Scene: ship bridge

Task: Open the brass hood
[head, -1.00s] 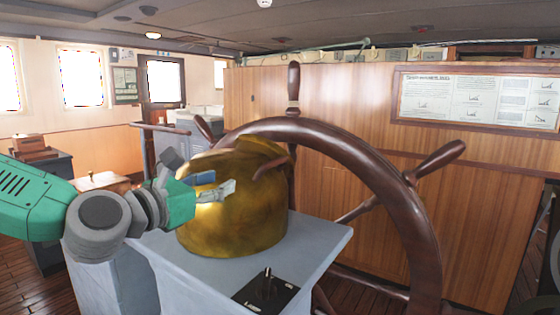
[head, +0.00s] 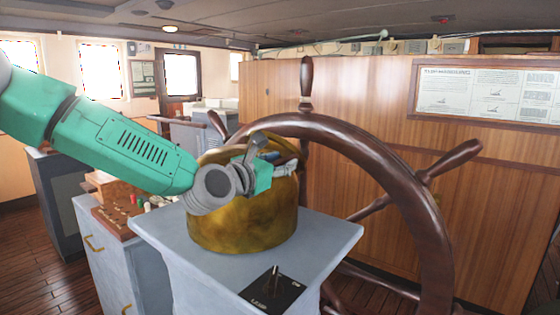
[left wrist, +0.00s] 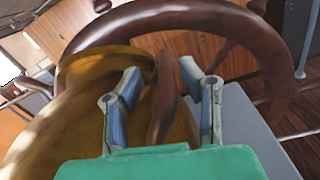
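The brass hood (head: 245,225) sits on the grey pedestal (head: 185,240) in front of the ship's wheel. Its upper part is partly hidden behind my left gripper (head: 280,163) in the head view. In the left wrist view, the brass hood (left wrist: 75,110) fills the left and middle. My left gripper (left wrist: 162,72) is open, with one finger on each side of this brown piece and visible gaps. I cannot tell whether the fingers touch the hood. My right gripper is not in view.
The large wooden wheel (head: 400,190) stands close behind and right of the hood. A black lever plate (head: 272,290) is on the pedestal's front right corner. A grey cabinet (head: 105,245) with small items on top stands left. A wood-panelled wall (head: 350,95) is behind.

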